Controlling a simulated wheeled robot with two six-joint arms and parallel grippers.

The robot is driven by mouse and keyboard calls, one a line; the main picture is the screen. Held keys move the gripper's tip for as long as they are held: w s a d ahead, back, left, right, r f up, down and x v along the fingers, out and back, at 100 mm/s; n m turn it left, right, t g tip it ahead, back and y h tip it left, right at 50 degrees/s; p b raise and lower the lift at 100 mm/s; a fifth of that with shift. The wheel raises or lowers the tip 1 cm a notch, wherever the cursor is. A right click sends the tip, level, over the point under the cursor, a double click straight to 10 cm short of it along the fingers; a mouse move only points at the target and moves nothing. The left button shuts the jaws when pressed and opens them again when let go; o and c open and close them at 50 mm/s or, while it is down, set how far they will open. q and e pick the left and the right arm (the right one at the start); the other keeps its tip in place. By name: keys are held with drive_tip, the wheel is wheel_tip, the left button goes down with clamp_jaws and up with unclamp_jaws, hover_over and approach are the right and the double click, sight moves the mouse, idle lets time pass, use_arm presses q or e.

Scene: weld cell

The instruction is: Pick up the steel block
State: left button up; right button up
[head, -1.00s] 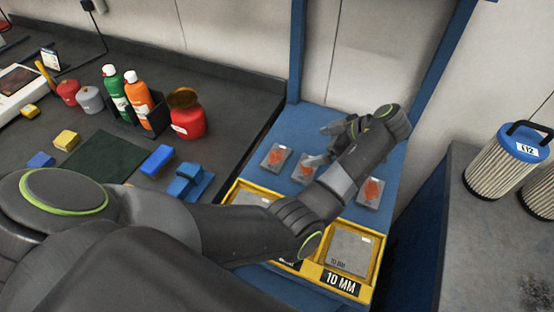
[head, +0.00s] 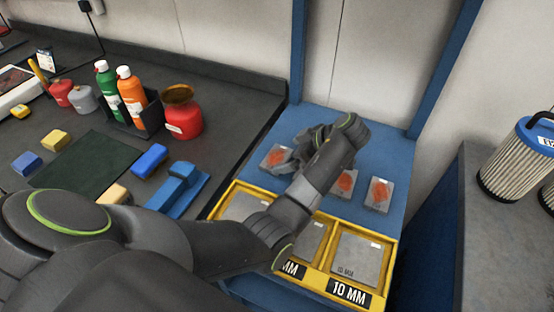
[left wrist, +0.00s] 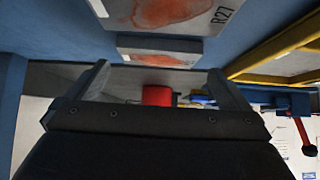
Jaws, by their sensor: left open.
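Several grey steel blocks with orange-red patches lie on the blue bench. One is at the left (head: 274,157), one in the middle (head: 345,183) and one at the right (head: 379,194). My left gripper (head: 289,152) is open, close to the left block and partly covering it in the head view. In the left wrist view, one block (left wrist: 160,58) shows edge-on just beyond the open gripper (left wrist: 160,82), with nothing held. A nearer-looking block (left wrist: 175,14), marked R27, is cut off at the top. My right gripper is out of view.
A yellow tray (head: 320,283) with grey plates, marked 10 MM, lies in front of the blocks under my left arm. Blue posts (head: 443,75) flank the bench. Bottles (head: 131,93), a red can (head: 183,118) and blue pieces stand left. A filter canister (head: 513,160) stands right.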

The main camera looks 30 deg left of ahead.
sight(276, 156)
use_arm(q)
drive_tip(key=x, duration=0.4)
drive_tip(key=shift+p, duration=0.4)
drive_tip(key=shift+w, duration=0.1)
drive_tip(key=c, duration=1.1)
drive_tip(key=shift+r, duration=0.15)
drive_tip(key=shift+c, duration=0.9)
drive_tip(key=shift+a+r, duration=0.1)
drive_tip(key=shift+r, duration=0.05)
